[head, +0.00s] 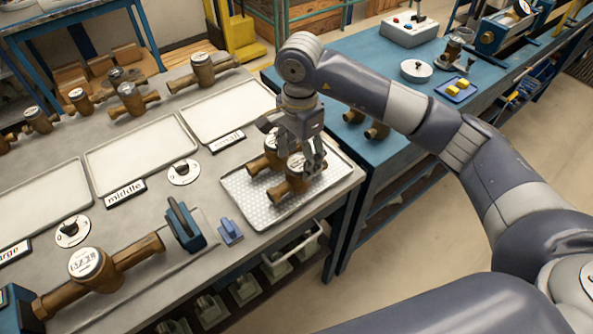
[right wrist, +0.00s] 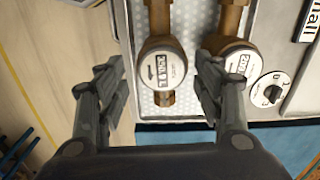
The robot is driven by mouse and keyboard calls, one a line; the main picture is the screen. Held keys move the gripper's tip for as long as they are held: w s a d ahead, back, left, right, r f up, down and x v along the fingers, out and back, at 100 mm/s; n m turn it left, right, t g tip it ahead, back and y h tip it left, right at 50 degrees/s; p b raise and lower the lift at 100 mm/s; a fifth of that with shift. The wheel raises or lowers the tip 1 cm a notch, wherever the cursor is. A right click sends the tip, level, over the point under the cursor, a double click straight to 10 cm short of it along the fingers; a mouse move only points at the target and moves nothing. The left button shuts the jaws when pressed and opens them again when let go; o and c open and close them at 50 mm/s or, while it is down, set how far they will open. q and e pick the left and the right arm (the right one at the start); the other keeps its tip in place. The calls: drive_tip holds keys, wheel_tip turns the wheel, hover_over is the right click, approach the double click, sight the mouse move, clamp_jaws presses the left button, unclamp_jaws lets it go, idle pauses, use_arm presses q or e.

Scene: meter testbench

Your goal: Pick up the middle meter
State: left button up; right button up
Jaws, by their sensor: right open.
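Two brass meters with white round dials lie side by side on a perforated metal tray (head: 240,205) in the head view. My right gripper (head: 300,155) is above them, pointing down, and partly hides them. The nearer meter (head: 286,189) and the farther meter (head: 257,165) both show brass pipe ends. In the right wrist view my right gripper (right wrist: 162,66) is open, with one meter (right wrist: 162,52) between its fingers and the other meter (right wrist: 233,58) just right of the right finger. I cannot tell whether the fingers touch either meter. My left gripper is not in view.
A larger meter (head: 88,263) sits in a blue clamp fixture (head: 185,224). Empty trays labelled middle (head: 140,155) and small (head: 228,108) lie beyond. Several meters stand at the back left. A blue bench (head: 350,50) is behind my right arm.

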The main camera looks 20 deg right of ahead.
sight(298, 176)
wheel_tip(298, 176, down, 2)
drive_tip(key=shift+s, duration=0.1)
drive_tip(key=shift+f+p, duration=0.3)
wheel_tip(298, 176, down, 4)
drive_tip(key=shift+a+f+p, duration=0.1)
drive_tip(key=shift+a+p, duration=0.05)
drive_tip(key=shift+p, duration=1.1)
drive_tip(key=shift+f, duration=0.3)
drive_tip(key=shift+w+f, duration=0.15)
drive_tip(key=shift+w, duration=0.05)
drive_tip(key=c, duration=1.4)
clamp_jaws()
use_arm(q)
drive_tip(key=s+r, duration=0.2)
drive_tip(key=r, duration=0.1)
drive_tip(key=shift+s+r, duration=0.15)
use_arm(e)
drive_tip(key=shift+w, duration=0.1)
